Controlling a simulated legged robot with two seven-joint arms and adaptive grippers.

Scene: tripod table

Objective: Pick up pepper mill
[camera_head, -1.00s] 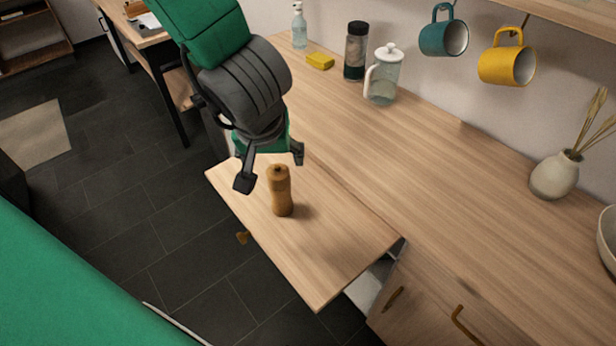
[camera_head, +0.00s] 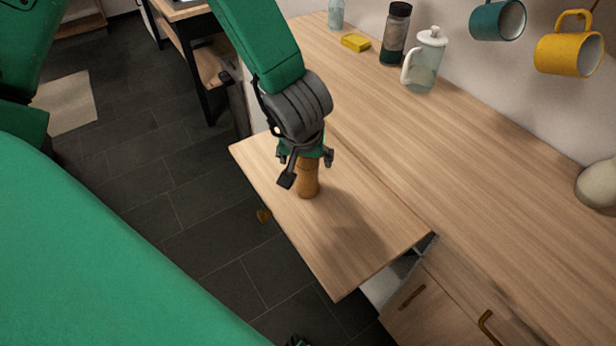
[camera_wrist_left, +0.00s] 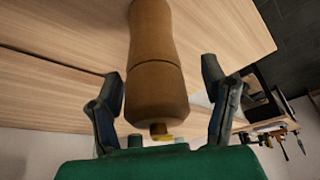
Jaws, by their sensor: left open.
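The pepper mill (camera_head: 308,185) is a brown wooden mill with a waisted body. It stands upright on the pulled-out wooden board (camera_head: 350,240) at the counter's front. My left gripper (camera_head: 307,171) is open over the mill's upper part, with a finger on either side, and hides its top in the head view. In the left wrist view the mill (camera_wrist_left: 155,60) lies between the two spread fingers of the left gripper (camera_wrist_left: 163,76), its knobbed top near the palm. Gaps show between the mill and both fingers.
On the counter (camera_head: 450,140) behind stand a yellow sponge (camera_head: 355,43), a dark bottle (camera_head: 395,35) and a white-lidded jug (camera_head: 425,62). A teal mug (camera_head: 497,20) and a yellow mug (camera_head: 568,50) hang above. The board around the mill is clear.

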